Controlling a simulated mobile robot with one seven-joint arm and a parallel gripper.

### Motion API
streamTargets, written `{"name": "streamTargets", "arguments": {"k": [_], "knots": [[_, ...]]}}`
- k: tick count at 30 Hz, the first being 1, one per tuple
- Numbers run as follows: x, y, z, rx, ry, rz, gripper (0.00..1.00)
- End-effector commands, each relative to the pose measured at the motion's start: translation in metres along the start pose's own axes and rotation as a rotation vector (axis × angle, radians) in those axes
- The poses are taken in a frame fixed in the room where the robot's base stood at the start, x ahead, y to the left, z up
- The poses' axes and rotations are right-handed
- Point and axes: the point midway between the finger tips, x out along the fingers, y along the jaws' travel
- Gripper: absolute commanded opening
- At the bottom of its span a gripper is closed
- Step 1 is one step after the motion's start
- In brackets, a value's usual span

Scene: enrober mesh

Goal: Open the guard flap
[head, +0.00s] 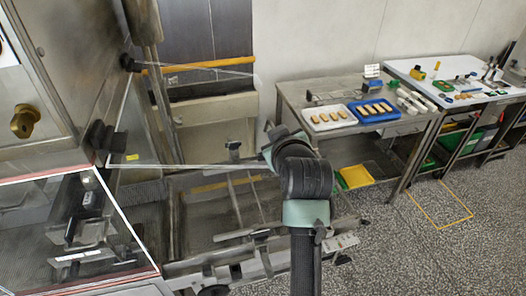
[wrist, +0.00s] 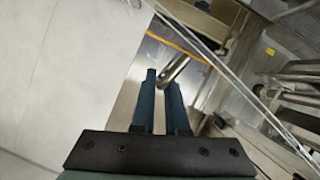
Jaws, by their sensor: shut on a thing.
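The guard flap is a clear panel with thin pale edges (head: 190,165) in the head view, reaching right from the machine's black hinge-like mounts (head: 100,138) toward my gripper. How far it stands open is hard to tell through the clear sheet. Its pale edge also runs diagonally across the wrist view (wrist: 228,72). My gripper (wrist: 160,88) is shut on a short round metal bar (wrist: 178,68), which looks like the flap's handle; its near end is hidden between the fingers. In the head view my wrist hides most of the grip.
The steel machine housing (head: 75,60) stands at left, with an orange bar (head: 195,67) behind the flap. A conveyor frame (head: 260,250) lies below. A steel table (head: 295,98) with white and blue trays stands at right. Speckled floor (head: 400,260) is open at lower right.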

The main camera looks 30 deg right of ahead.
Motion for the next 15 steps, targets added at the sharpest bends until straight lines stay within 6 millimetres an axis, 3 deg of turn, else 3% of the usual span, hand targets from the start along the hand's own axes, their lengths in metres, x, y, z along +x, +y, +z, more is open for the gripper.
{"name": "streamTargets", "arguments": {"k": [1, 6, 15], "knots": [[-0.009, 0.016, -0.019, -0.030, 0.015, 0.032, 0.00], [-0.019, 0.028, -0.042, -0.111, 0.015, 0.067, 0.00], [-0.027, 0.035, -0.061, -0.180, 0.014, 0.096, 0.00]]}}
